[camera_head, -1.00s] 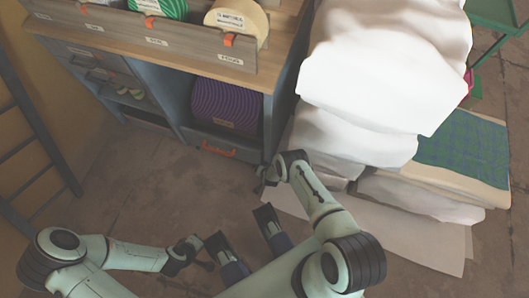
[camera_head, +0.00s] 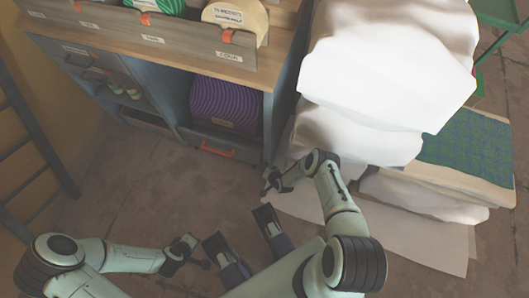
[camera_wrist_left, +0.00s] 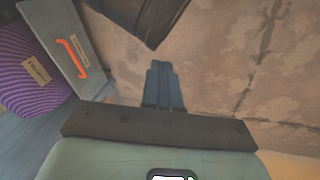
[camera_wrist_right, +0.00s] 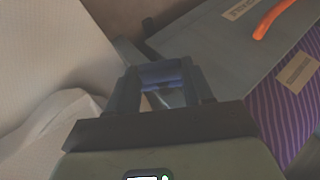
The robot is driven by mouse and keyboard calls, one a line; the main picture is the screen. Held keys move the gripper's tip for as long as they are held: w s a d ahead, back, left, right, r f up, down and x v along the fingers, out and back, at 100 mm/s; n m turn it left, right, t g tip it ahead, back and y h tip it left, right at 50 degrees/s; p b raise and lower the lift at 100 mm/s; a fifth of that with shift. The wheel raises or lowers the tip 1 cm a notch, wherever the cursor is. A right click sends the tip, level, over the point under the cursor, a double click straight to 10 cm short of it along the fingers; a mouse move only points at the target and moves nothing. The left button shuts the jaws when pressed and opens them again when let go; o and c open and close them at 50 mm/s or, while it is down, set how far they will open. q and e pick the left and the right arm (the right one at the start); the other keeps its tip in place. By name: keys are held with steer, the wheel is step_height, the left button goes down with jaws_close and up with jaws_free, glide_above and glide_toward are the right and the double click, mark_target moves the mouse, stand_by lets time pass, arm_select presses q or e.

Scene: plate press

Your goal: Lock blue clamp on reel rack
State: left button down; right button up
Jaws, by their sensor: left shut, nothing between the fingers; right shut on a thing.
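The reel rack (camera_head: 150,38) is a grey tray on the wooden cabinet top at the upper left in the head view. It holds several reels, including a green one (camera_head: 165,6) and a cream one (camera_head: 235,15). Orange clips (camera_head: 227,36) sit on its front edge. My right gripper (camera_head: 267,187) is low in front of the cabinet, well away from the rack. In the right wrist view it is shut on a small blue piece (camera_wrist_right: 163,73), perhaps the blue clamp. My left gripper (camera_head: 205,264) is low over the floor; its fingers (camera_wrist_left: 163,82) are together and empty.
The cabinet holds a purple ribbed bundle (camera_head: 222,105) above a grey drawer with an orange handle (camera_head: 217,151). A ladder (camera_head: 35,130) leans at left. The floor (camera_head: 130,195) before the cabinet is clear.

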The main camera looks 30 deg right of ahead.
steer(key=shift+s+d+f+t+b, duration=0.1)
steer(key=shift+d+f+t+b, duration=0.25)
steer(key=shift+b, duration=0.3)
steer(key=t+y+b, duration=0.1)
steer(key=t+b, duration=0.1)
steer(key=m+t+y+b, duration=0.1)
steer(key=b, duration=0.2)
steer(key=shift+s+f+t+y, duration=0.15)
steer(key=shift+t+y, duration=0.2)
steer(key=shift+y, duration=0.05)
steer(key=shift+m+t+y+b, duration=0.3)
steer(key=shift+t+b, duration=0.05)
steer(key=shift+t, duration=0.35)
arm_select(q)
steer(key=s+a+f+n+g, duration=0.1)
steer(key=s+f+g, duration=0.3)
steer(key=s+f, duration=0.6)
steer(key=shift+s+a+f, duration=0.15)
steer(key=shift+s+a, duration=0.3)
steer(key=shift+a, duration=0.4)
arm_select(e)
steer(key=shift+f+m+t+y, duration=0.2)
steer(key=shift+m+t+y, duration=0.25)
steer(key=shift+t, duration=0.45)
steer(key=o, duration=1.1)
steer(key=shift+c, duration=0.2)
